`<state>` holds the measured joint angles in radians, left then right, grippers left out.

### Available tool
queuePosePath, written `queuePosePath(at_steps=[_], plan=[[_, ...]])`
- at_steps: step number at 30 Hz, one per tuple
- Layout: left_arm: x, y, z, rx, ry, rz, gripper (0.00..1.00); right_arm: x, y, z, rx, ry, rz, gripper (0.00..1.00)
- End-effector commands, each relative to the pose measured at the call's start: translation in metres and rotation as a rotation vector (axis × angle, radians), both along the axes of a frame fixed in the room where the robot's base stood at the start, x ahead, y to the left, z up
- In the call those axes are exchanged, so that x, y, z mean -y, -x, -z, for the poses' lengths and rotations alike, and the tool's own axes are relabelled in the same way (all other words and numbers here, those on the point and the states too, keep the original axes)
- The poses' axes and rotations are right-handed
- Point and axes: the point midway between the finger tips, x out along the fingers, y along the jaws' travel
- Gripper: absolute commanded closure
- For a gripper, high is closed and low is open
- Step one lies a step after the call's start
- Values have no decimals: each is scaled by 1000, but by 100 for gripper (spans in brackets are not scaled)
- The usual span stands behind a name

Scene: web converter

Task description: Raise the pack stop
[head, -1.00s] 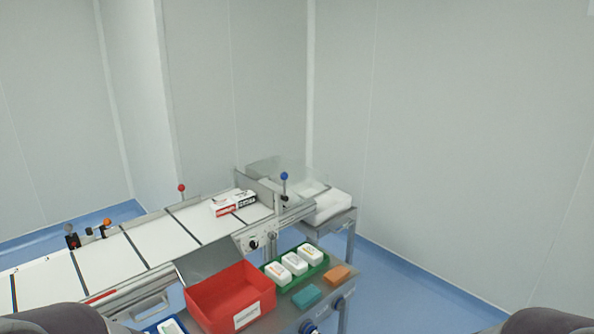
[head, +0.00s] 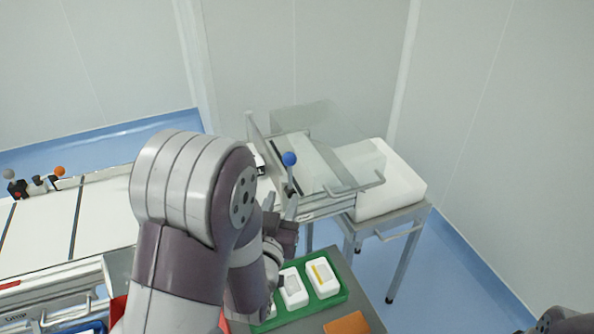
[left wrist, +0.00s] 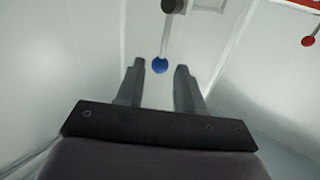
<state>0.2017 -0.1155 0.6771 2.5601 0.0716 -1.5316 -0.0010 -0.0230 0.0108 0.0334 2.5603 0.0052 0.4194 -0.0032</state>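A lever with a blue ball knob (head: 289,159) stands upright at the right end of the conveyor. I cannot tell which part is the pack stop itself. My left gripper (head: 281,203) is just below and in front of the knob, its two fingers apart and empty. In the left wrist view the blue knob (left wrist: 160,65) shows at the gap between the open fingertips (left wrist: 160,76), with its rod running to a dark pivot (left wrist: 173,6). Contact cannot be seen. My left arm hides the middle of the conveyor. My right gripper is out of view.
A green tray (head: 340,297) with white packs (head: 322,279) lies below the gripper, beside an orange block (head: 347,324). A clear guard (head: 303,118) and a side table (head: 399,217) with a white stack stand behind. A red knob (left wrist: 308,41) shows in the wrist view.

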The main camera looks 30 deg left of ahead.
Motion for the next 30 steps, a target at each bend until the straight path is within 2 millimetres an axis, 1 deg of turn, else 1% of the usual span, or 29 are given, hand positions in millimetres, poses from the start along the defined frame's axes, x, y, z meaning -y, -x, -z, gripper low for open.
queuePosePath(at_steps=[2, 5, 12, 18, 21, 24, 30], plan=[[-3, -5, -2, 17, -5, -4, 63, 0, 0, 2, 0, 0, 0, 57], [-7, -21, -2, 19, -6, -4, 63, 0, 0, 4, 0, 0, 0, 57], [-22, -74, -4, 18, -6, -4, 63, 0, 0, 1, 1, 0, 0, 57], [-31, -105, -4, 19, -6, -2, 63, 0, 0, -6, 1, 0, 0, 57], [-33, -114, -4, 19, -6, -2, 63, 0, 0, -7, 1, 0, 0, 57], [-34, -119, -3, 18, -6, -2, 63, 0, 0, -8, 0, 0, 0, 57], [-35, -120, -3, 18, -6, -2, 63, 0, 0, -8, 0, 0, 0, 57]])
